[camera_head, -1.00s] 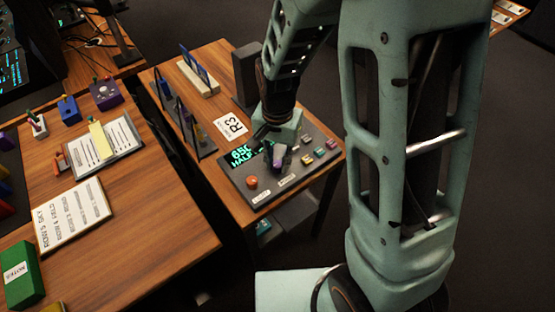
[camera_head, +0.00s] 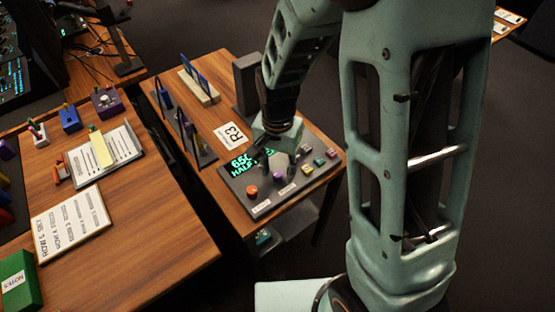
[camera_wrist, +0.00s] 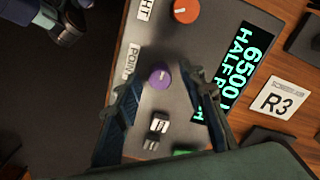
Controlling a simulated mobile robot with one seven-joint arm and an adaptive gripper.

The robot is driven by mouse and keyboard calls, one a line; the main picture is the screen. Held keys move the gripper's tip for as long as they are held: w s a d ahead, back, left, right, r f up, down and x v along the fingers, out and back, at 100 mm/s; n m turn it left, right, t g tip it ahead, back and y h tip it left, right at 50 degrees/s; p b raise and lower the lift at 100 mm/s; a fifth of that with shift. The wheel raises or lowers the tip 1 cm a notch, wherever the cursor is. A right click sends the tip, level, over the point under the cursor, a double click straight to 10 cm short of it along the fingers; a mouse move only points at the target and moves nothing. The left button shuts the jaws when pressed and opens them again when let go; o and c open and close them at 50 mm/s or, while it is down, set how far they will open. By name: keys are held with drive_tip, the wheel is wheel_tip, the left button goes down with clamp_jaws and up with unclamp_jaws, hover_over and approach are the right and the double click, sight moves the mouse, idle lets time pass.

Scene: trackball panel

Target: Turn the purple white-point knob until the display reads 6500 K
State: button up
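The purple white-point knob (camera_wrist: 160,77) is on the grey panel, with a short pale mark on its top. It also shows in the head view (camera_head: 291,173), just clear of the fingers. My gripper (camera_head: 278,160) is over the panel, its two fingers spread. In the wrist view the fingers lie on either side of the knob with gaps, holding nothing. The display (camera_wrist: 238,62) reads 6500 in green, with a line starting HALF P below. The rest of its text is hidden by a finger. In the head view the display (camera_head: 243,164) is partly covered.
An orange knob (camera_wrist: 186,10) sits beside the purple one. Several small buttons (camera_head: 319,162) line the panel's other side. An R3 card (camera_head: 231,135) lies beside the panel. A dark upright block (camera_head: 246,82) and slotted racks (camera_head: 202,87) stand farther back on the table.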

sight(278, 173)
wheel_tip(278, 173, up, 12)
drive_tip(key=shift+f, duration=0.15)
drive_tip(key=shift+d+f, duration=0.1)
idle(0.6)
